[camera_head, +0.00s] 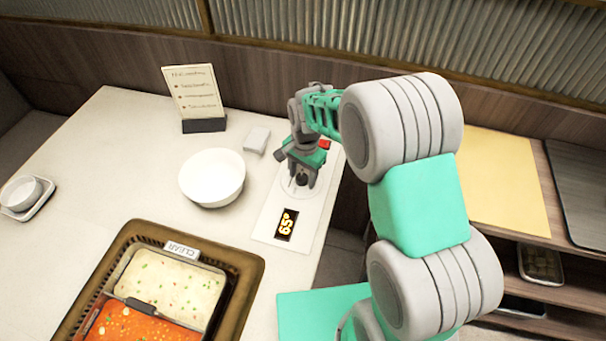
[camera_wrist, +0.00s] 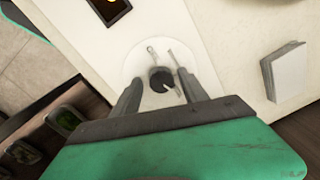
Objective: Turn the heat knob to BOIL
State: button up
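The heat knob (camera_wrist: 160,80) is a dark round knob with a pale pointer line, on a white panel inside a pale ring in the wrist view. My gripper (camera_wrist: 158,76) is open, with one finger on each side of the knob and a gap visible around it. In the head view my gripper (camera_head: 302,180) points down over the panel (camera_head: 266,222), and the dark knob shows between its fingers. No BOIL mark is legible.
A white bowl (camera_head: 212,176), a small white block (camera_head: 257,139) and a menu stand (camera_head: 194,97) are left of my gripper. A framed pot (camera_head: 250,277) with pale and red broth is at the front. The table edge is close on the right.

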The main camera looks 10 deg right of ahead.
aim_at(304, 178)
jog(key=shift+r, duration=0.1)
jog(key=shift+w+r, duration=0.1)
jog(key=shift+r, duration=0.15)
jog(key=r, duration=0.7)
jog(key=shift+s+d+r, duration=0.1)
jog(key=shift+s+d, duration=0.1)
